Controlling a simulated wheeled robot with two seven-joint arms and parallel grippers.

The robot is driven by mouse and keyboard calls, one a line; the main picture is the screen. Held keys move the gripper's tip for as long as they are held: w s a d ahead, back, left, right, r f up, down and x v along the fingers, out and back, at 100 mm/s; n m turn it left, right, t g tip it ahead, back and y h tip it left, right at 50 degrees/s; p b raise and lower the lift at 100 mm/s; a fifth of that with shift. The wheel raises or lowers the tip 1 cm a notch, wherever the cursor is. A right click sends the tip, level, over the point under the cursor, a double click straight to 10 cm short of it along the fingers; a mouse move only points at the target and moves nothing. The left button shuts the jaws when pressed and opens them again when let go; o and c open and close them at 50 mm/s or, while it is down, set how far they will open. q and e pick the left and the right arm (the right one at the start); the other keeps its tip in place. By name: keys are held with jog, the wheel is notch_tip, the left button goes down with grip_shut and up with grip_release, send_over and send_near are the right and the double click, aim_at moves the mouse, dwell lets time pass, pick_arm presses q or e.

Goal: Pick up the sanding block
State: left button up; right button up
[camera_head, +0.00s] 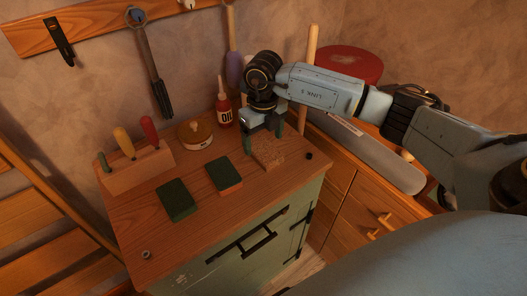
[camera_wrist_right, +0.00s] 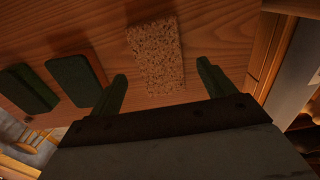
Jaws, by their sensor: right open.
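The sanding block, by its look a speckled cork-brown block (camera_head: 268,156), lies flat on the wooden cabinet top near its right edge. My right gripper (camera_head: 263,139) points down just behind and above it, with its dark green fingers apart. In the right wrist view the block (camera_wrist_right: 155,56) shows between and a little beyond the open fingertips (camera_wrist_right: 162,71), closer to the left one. I see nothing between the fingers' pads, and I cannot tell the exact height gap. My left gripper is not in view.
Two green-topped blocks (camera_head: 176,200) (camera_head: 224,177) lie to the left on the cabinet top (camera_head: 215,212). Behind stand a red oil bottle (camera_head: 223,107), a round tin (camera_head: 195,134) and a wooden holder (camera_head: 138,170) with handled tools. A grey roll (camera_head: 370,158) lies on the right.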

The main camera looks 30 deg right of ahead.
aim_at(263, 148)
notch_tip(263, 148, down, 3)
jog(key=shift+r, duration=0.1)
jog(key=c, duration=1.1)
notch_tip(263, 148, up, 10)
